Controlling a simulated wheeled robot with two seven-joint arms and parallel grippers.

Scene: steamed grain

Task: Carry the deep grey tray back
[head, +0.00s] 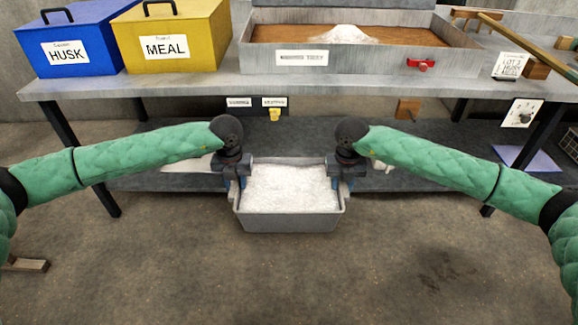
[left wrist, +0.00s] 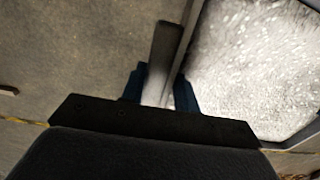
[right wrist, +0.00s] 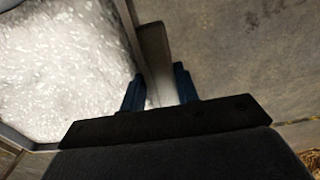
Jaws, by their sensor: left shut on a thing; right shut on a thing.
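The deep grey tray (head: 290,222) is full of white, grainy stuff (head: 290,187). It hangs between my two grippers in front of the bench, about level with its lower shelf. My left gripper (head: 238,182) is shut on the tray's left side; the left wrist view shows its blue fingers on either side of a grey handle (left wrist: 163,60). My right gripper (head: 345,182) is shut on the right side; the right wrist view shows its fingers around the other handle (right wrist: 155,55). The tray looks about level. The gap below it is hard to judge.
The bench (head: 200,88) carries a blue HUSK box (head: 95,27), a yellow MEAL box (head: 190,25) and a wide grey box with a brown bed (head: 275,33) and a white heap. The lower shelf (head: 150,182) is behind the tray. The floor in front (head: 290,285) is clear.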

